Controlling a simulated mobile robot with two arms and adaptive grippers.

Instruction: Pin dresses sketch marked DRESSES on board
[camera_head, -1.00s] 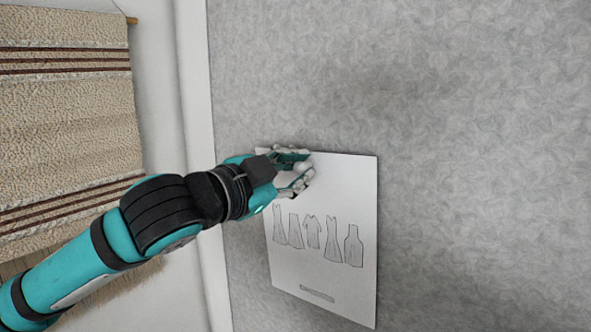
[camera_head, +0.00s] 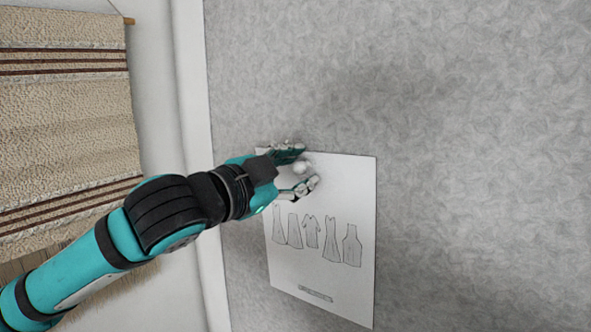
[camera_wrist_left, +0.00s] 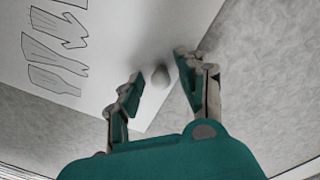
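The dresses sketch (camera_head: 345,285) is a white sheet with several drawn garments and a small, unreadable label at its bottom. It lies upright against the grey board (camera_head: 470,130); it also shows in the left wrist view (camera_wrist_left: 90,75). My left gripper (camera_head: 311,167) is open around the pin head, with a gap on each side in the left wrist view (camera_wrist_left: 158,88). My right gripper is not in view.
A woven beige hanging with dark red stripes (camera_head: 65,110) hangs on the white wall to the left. A white frame edge (camera_head: 190,100) borders the board. The board to the right of the sheet is clear.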

